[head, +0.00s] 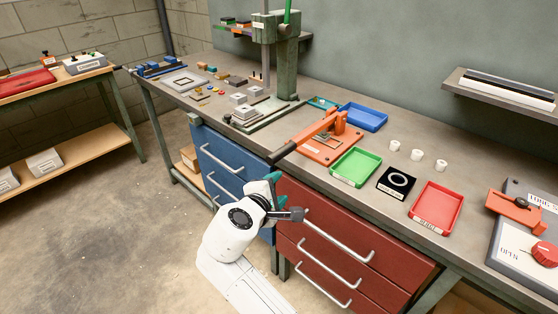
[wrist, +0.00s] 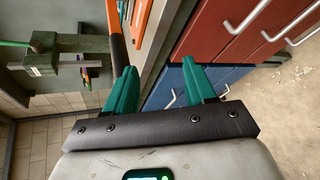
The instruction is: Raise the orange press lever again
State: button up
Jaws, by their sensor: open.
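The orange press (head: 332,146) stands near the bench's front edge in the head view. Its orange lever (head: 318,129) slopes down towards the front left. The lever's black handle (head: 283,153) sticks out past the bench edge, above the drawers. My gripper (head: 279,187) is in front of the drawers, just below and apart from the handle. In the wrist view my gripper (wrist: 160,68) is open with nothing between its teal fingers. The black handle (wrist: 118,50) shows beyond the left finger, whose tip partly covers it. I cannot tell whether they touch.
The blue drawers (head: 232,168) and red drawers (head: 335,232) with bar handles are close to my gripper. A green tray (head: 355,167) lies right of the press. A tall green press (head: 284,70) stands behind left. The floor in front is clear.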

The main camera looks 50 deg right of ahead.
jog(key=n+h, duration=0.2)
send_near(279, 155)
jog(key=f, duration=0.1)
jog(key=shift+t, duration=0.4)
jog(key=x, duration=1.1)
jog(key=shift+w+d+f, duration=0.1)
jog(key=shift+w+d, duration=0.1)
grip_shut()
